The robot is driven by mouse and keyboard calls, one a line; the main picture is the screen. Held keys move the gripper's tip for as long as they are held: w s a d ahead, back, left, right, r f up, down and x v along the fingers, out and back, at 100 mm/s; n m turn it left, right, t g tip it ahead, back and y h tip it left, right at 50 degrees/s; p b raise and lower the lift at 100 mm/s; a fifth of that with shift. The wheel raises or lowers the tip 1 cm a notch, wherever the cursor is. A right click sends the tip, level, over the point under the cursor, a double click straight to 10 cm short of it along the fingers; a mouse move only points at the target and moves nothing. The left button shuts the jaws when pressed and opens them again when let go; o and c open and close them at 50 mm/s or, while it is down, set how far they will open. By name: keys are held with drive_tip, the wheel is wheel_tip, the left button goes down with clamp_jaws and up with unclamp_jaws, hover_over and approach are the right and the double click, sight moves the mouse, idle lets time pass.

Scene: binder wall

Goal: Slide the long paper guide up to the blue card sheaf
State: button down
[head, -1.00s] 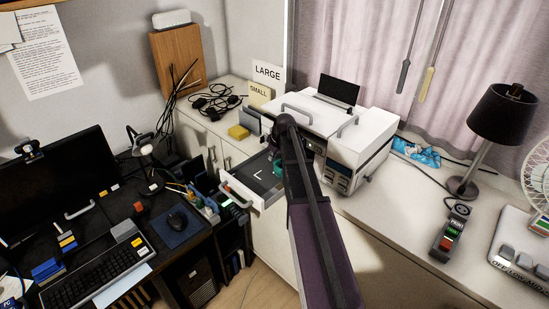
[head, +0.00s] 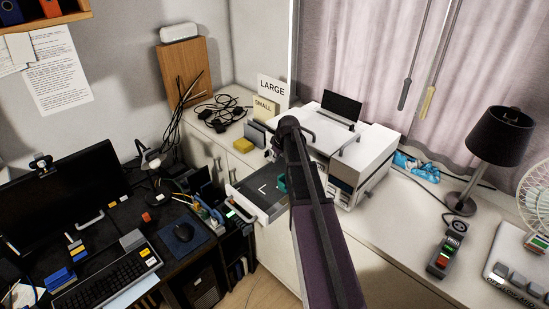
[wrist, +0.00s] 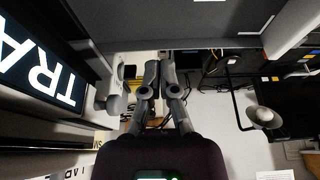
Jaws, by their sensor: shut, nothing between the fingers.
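My gripper (wrist: 160,80) shows in the wrist view with its two grey fingers together and nothing between them. In the head view it is hidden behind my arm, in front of the white printer (head: 377,150). An open drawer tray (head: 240,196), dark inside with a white corner mark, juts out below the printer. A small teal piece (head: 282,184) shows at the tray's right side, partly covered by my arm; I cannot tell whether it belongs to the guide or the sheaf. I cannot clearly make out the long paper guide or the blue card sheaf.
In the wrist view, a dark panel with white letters (wrist: 40,70) is close on the left and a grey surface (wrist: 180,25) crosses the top. The desk with a keyboard (head: 105,280) is left. A lamp (head: 497,140) and button box (head: 446,250) stand on the right counter.

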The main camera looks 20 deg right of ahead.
drive_tip(key=shift+p+v, duration=1)
drive_tip(key=shift+v, duration=0.4)
drive_tip(key=shift+m+g, duration=0.9)
drive_tip(key=s+a+f+b, duration=0.1)
drive_tip(key=s+a, duration=0.3)
drive_tip(key=a, duration=0.1)
drive_tip(key=s+a+f+b, duration=0.2)
drive_tip(key=s+a, duration=0.2)
drive_tip(key=s+a+f+b, duration=0.1)
drive_tip(key=s+a+f, duration=0.1)
drive_tip(key=s+a, duration=0.2)
drive_tip(key=shift+a, duration=0.8)
drive_tip(key=s+a+f+m+g+h+b, duration=0.1)
drive_tip(key=s+a+f+m+b, duration=0.1)
drive_tip(key=s+a, duration=0.6)
drive_tip(key=s+f+b, duration=0.1)
drive_tip(key=s, duration=0.2)
drive_tip(key=shift+s+a+g, duration=0.2)
drive_tip(key=shift+s+g, duration=0.2)
drive_tip(key=shift+f, duration=0.1)
